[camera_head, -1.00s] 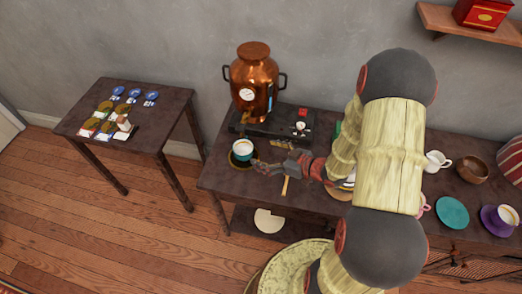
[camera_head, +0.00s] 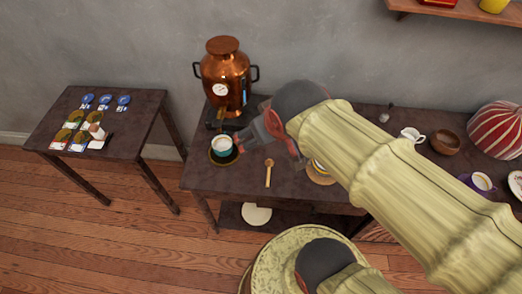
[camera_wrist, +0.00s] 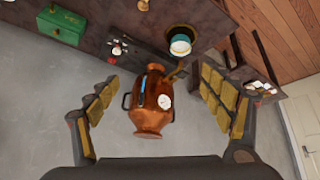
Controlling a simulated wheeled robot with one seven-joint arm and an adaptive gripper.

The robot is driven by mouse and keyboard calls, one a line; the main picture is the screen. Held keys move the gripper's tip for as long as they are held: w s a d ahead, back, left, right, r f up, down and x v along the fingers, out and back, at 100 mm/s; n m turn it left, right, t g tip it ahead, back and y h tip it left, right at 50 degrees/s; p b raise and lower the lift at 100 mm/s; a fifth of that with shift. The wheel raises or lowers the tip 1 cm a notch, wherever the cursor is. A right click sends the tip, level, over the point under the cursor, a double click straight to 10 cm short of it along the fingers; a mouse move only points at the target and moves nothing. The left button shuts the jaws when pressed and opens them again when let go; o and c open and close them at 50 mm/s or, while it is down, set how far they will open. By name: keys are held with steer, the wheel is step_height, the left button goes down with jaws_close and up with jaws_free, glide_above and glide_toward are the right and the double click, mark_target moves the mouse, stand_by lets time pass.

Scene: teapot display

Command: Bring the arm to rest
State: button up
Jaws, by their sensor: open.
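My gripper (camera_head: 252,136) shows in the head view at the end of my arm, partly hidden by my wrist. It appears in front of the copper urn (camera_head: 224,75) and beside the teal and white cup (camera_head: 222,145). In the wrist view its two padded fingers (camera_wrist: 160,76) are spread wide with nothing held between them. The urn (camera_wrist: 150,105) appears upside down beyond that gap, apart from the fingers. The cup (camera_wrist: 180,45) stands on a dark round saucer.
A wooden spoon (camera_head: 268,172) lies on the dark table (camera_head: 205,185). A small side table (camera_head: 140,115) with several discs and cards stands left. A wooden bowl (camera_head: 446,142), a white jug (camera_head: 411,134) and a striped round object (camera_head: 497,130) stand right. A green box (camera_wrist: 62,25) shows in the wrist view.

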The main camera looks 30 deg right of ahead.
steer(key=s+a+y, duration=0.1)
steer(key=s+a, duration=0.3)
steer(key=s, duration=0.1)
steer(key=shift+s+r+g, duration=0.2)
steer(key=shift+r+g, duration=0.2)
